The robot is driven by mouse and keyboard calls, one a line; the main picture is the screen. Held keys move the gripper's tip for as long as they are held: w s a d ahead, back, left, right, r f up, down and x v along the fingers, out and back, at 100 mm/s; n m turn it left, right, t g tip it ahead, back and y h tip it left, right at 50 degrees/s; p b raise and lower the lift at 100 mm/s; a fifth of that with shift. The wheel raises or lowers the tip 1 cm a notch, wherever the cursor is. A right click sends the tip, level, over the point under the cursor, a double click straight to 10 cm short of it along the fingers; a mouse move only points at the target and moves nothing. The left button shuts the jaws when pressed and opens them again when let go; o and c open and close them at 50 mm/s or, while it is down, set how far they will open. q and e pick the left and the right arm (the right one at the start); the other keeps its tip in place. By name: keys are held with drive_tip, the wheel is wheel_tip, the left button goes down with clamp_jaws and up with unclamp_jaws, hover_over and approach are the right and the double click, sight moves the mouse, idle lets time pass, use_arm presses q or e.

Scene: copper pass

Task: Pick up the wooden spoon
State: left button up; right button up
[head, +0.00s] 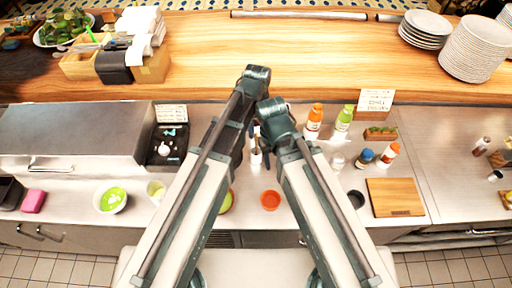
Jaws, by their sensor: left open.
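I cannot clearly make out a wooden spoon. A small light holder (256,157) with thin upright utensils stands on the steel counter, partly hidden between my two raised arms. I cannot tell whether the spoon is among them. My left gripper (254,131) shows only a little in the gap between the arms, close to the holder, and is open with nothing seen in it. My right gripper is hidden behind its own arm.
Orange- and green-capped bottles (343,119) and a cutting board (394,197) stand to the right. An orange bowl (270,200) sits near the front edge. A green-filled bowl (110,199) is left. A raised wooden shelf (200,45) runs behind, with stacked plates (474,48).

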sight(256, 143)
use_arm(q)
drive_tip(key=shift+w+a+f+b, duration=0.1)
drive_tip(key=shift+a+f+b, duration=0.05)
drive_tip(key=shift+f+b, duration=1.2)
drive_tip(key=shift+a+f+b, duration=0.1)
drive_tip(key=shift+f+b, duration=1.1)
drive_tip(key=shift+f, duration=0.1)
drive_tip(key=shift+r, duration=0.1)
clamp_jaws()
